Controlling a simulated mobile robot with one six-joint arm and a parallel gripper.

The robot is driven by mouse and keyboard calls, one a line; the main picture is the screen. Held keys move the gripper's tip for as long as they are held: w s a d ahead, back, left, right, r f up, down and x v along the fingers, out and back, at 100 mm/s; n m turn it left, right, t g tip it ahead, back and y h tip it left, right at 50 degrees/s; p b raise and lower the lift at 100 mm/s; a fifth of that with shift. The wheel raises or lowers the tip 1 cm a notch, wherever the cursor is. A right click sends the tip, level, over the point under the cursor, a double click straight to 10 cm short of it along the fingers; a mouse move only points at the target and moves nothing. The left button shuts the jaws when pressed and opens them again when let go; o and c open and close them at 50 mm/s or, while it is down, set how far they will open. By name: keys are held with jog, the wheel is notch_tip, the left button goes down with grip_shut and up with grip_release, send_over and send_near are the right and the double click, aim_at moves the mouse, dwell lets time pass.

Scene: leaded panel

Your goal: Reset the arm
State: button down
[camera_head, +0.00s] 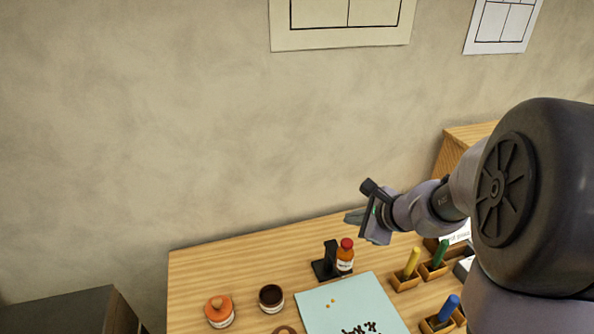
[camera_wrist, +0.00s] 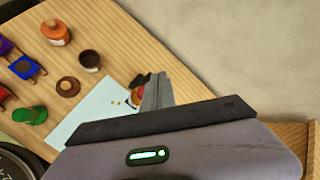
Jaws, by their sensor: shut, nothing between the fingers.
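My arm reaches in from the right in the head view, and my gripper (camera_head: 354,216) is held above the back of the wooden table (camera_head: 215,268). Its fingers point left and it holds nothing. In the wrist view the fingers of my gripper (camera_wrist: 158,92) are together, in front of the table (camera_wrist: 118,40). They partly hide a small bottle with a red cap there. In the head view this orange bottle (camera_head: 345,260) stands against a black stand (camera_head: 326,266), below and left of my gripper, apart from it.
A pale blue mat (camera_head: 340,296) with dark bits lies at the front. An orange-lidded jar (camera_head: 219,312) and a dark open jar (camera_head: 271,298) stand left. Yellow (camera_head: 411,262), green (camera_head: 439,254) and blue (camera_head: 448,308) sticks stand in wooden holders right. The wall is behind.

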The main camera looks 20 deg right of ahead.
jog(key=s+a+f+n+g+y+b, duration=0.1)
jog(key=s+a+n+b, duration=0.4)
jog(key=s+a+n, duration=0.3)
jog(key=s+a+f+n+g+y+b, duration=0.1)
jog(key=s+a+n+g+b, duration=0.1)
jog(key=s+a+n+b, duration=0.6)
jog(key=s+a+f+n+h, duration=0.2)
jog(key=s+n, duration=0.1)
jog(key=s, duration=0.3)
jog(key=shift+f+n, duration=0.35)
jog(key=shift+n, duration=0.05)
